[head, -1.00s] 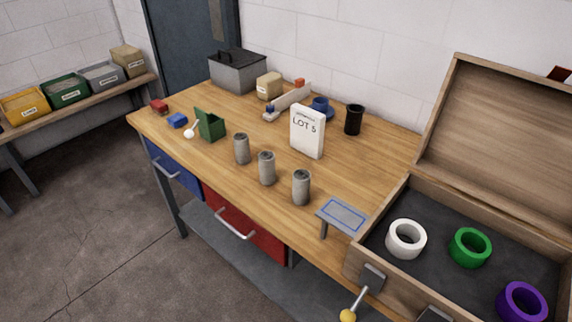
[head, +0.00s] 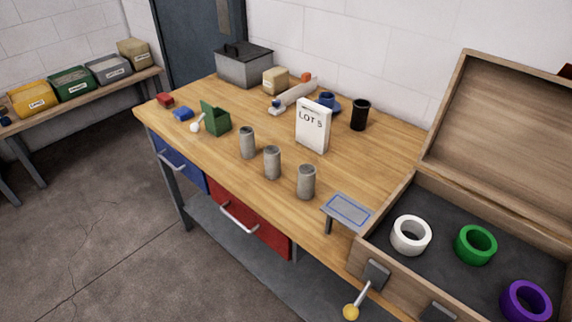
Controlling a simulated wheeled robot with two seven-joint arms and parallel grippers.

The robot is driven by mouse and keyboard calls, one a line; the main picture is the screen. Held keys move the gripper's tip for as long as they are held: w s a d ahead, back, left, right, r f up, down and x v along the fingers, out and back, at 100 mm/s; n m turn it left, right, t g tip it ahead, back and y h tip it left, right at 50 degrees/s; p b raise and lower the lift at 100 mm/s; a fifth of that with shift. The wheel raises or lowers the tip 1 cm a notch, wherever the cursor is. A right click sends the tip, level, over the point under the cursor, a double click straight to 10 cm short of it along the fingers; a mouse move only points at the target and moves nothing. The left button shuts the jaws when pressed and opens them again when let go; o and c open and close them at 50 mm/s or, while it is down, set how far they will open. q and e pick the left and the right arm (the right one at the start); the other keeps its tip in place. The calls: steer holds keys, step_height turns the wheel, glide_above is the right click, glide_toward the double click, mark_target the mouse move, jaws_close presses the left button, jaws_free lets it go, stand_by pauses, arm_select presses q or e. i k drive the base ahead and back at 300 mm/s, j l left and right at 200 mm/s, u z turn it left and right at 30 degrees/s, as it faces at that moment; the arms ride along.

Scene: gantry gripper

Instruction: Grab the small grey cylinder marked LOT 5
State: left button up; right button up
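Three small grey cylinders stand upright in a slanting row near the front edge of the wooden workbench (head: 225,180): a left one (head: 247,142), a middle one (head: 272,163) and a right one (head: 306,182). I cannot read any marking on them. A white upright card or box (head: 313,127) reading "LOT 5" stands behind them. Neither of my grippers shows in the head view.
An open wooden case (head: 400,275) with white, green and purple rings is at the right. A small grey plate with a blue outline (head: 348,210) sits at the front edge. A green box (head: 216,119) and black cup (head: 360,115) stand nearby.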

mark_target(272, 153)
steer(key=i+j, duration=0.25)
steer(key=j, duration=0.15)
steer(key=i+j, duration=0.2)
steer(key=j, duration=0.2)
steer(key=i+j, duration=0.5)
steer(key=j, duration=0.25)
steer(key=z, duration=1.45)
